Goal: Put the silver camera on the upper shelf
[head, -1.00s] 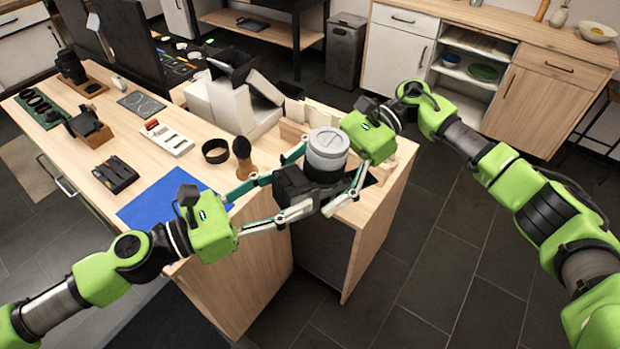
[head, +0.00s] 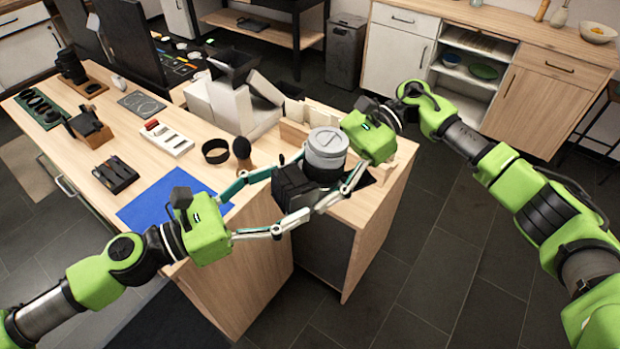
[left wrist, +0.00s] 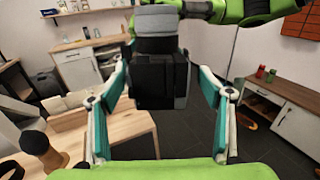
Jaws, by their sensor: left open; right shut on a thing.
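The camera, with a grey-silver lens barrel (head: 326,145) and a black body (head: 294,188), is held in the air above the near right end of the wooden table. My right gripper (head: 334,182) is shut on it from the right. My left gripper (head: 289,194) is open, its fingers spread around the near side of the black body. The left wrist view shows the black body (left wrist: 160,82) between the left fingers, with gaps on both sides. An open shelf niche (head: 470,67) with bowls is in the back cabinet; I cannot tell whether it is the upper shelf.
The table holds a blue mat (head: 150,207), a black ring (head: 216,151), a brush (head: 242,153), white boxes (head: 232,107) and a low wooden organiser (head: 292,132) near the camera. A grey bin (head: 345,50) stands behind. Dark floor lies open on the right.

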